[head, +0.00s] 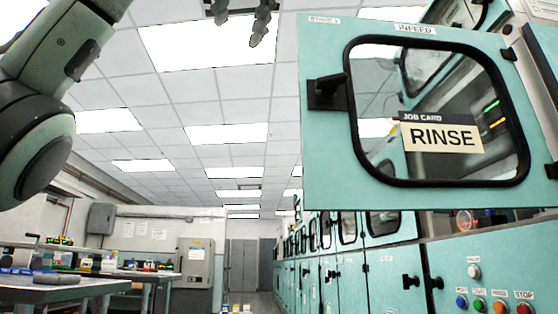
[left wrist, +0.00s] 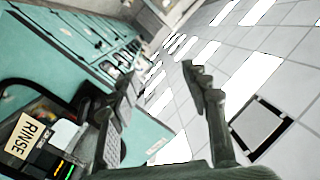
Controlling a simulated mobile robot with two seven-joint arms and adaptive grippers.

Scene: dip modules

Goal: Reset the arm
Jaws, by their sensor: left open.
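My left arm (head: 50,60) comes in at the upper left of the head view. My left gripper (head: 240,26) shows at the top edge, partly cut off, with its two fingers apart and nothing between them. In the left wrist view the fingers of my left gripper (left wrist: 160,82) are spread and empty, against the ceiling and a row of teal cabinets. The gripper is to the left of the teal infeed door (head: 325,160) and apart from it in the head view. My right gripper is not in view.
The infeed door has a dark handle (head: 327,92) and a window with a RINSE job card (head: 441,136). Buttons (head: 491,305) line the teal machine below. A bench (head: 60,292) with small items stands at lower left. An aisle runs between, and the space below the gripper looks clear.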

